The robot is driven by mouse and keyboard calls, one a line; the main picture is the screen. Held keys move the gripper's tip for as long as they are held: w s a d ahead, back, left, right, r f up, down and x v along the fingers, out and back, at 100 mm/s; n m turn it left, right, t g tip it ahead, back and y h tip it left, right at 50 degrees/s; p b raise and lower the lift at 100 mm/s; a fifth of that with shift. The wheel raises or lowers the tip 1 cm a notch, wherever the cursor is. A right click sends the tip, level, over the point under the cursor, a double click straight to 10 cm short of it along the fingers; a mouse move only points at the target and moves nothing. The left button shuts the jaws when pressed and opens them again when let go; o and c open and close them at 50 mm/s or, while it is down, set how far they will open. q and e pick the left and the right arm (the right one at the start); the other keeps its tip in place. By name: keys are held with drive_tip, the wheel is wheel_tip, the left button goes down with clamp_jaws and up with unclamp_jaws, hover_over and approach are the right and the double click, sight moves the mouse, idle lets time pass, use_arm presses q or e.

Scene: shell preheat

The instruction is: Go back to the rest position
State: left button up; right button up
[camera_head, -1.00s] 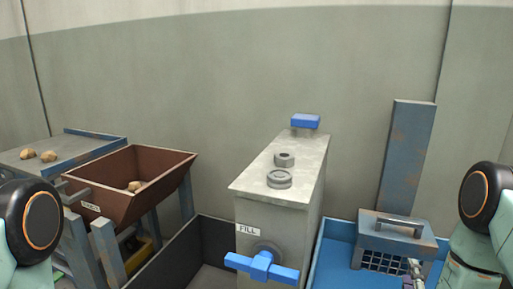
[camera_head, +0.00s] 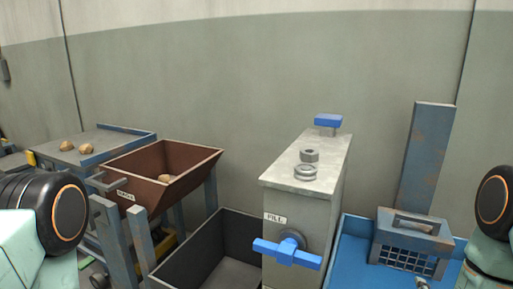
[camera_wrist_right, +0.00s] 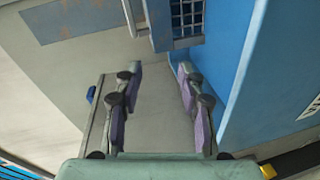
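My right gripper (camera_wrist_right: 158,78) is open and empty in the right wrist view, with a clear gap between its two fingers. Part of the blue cage-fronted box (camera_wrist_right: 188,18) is beyond the fingertips there. A blue wall or panel stands close on the right of the fingers. In the head view, my right arm is at the right edge, and only a small piece of what may be its gripper shows low by the cage. My left arm is at the left edge. Its gripper is out of the frame.
A grey FILL tank (camera_head: 312,185) with a blue valve handle (camera_head: 287,249) stands in the middle. A brown hopper (camera_head: 180,188) holding a lump is to its left, with a dark bin (camera_head: 208,258) between. The caged box (camera_head: 412,240) sits in a blue tray (camera_head: 352,245).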

drive_tip(key=s+a+f+m+g+y+p, duration=0.3)
drive_tip(key=s+a+f+m+g+y, duration=0.3)
drive_tip(key=s+a, duration=0.4)
drive_tip(key=s+a+m+g+p, duration=0.1)
drive_tip(key=s+a+g, duration=0.3)
drive_tip(key=s, duration=0.5)
drive_tip(key=s+a+f+m+g+p, duration=0.1)
drive_tip(key=s+a+m+g, duration=0.2)
drive_tip(key=s, duration=0.7)
drive_tip(key=shift+s+a+m+g+y+p, duration=0.15)
drive_tip(key=shift+a+m+g+y+p, duration=0.2)
drive_tip(key=shift+m+g, duration=0.45)
